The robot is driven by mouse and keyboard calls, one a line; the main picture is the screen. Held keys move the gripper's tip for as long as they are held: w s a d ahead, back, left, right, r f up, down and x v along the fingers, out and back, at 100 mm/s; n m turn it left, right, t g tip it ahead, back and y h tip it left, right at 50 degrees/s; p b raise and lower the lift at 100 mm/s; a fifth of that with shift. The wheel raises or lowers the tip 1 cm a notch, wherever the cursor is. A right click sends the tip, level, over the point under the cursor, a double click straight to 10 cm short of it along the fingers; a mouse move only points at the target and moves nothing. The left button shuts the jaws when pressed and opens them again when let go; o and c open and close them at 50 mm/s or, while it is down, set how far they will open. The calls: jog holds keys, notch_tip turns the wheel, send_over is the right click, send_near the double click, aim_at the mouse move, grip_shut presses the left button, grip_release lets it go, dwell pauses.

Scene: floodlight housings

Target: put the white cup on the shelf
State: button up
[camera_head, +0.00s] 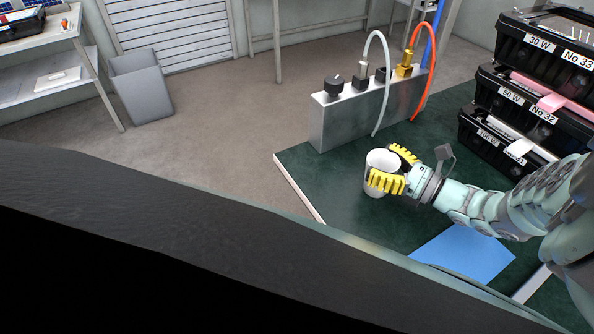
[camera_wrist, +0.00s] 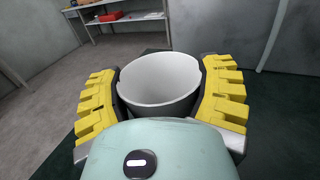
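The white cup (camera_head: 379,160) is upright at the green-topped table, near its left edge. My gripper (camera_head: 396,168), with yellow ribbed fingers, reaches it from the right. In the wrist view the cup (camera_wrist: 158,85) is between the two fingers, whose dark pads lie against its sides. The cup looks empty inside. Its base is partly hidden, and I cannot tell whether it touches the table. A grey shelf unit (camera_head: 62,79) stands across the floor at the far left; it also shows in the wrist view (camera_wrist: 128,19).
A metal block with hoses (camera_head: 350,112) stands behind the cup. Stacked black cases (camera_head: 528,85) are at the right, and a blue sheet (camera_head: 466,252) lies in front. A grey bin (camera_head: 141,88) stands beside the shelf unit. The floor between is clear.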

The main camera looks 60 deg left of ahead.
jog(key=shift+c, duration=0.5)
jog(key=shift+r, duration=0.1)
jog(key=shift+w+r, duration=0.1)
jog(key=shift+r, duration=0.35)
notch_tip(320, 180, up, 17)
jog(key=p, duration=1)
jog(key=shift+p, duration=0.3)
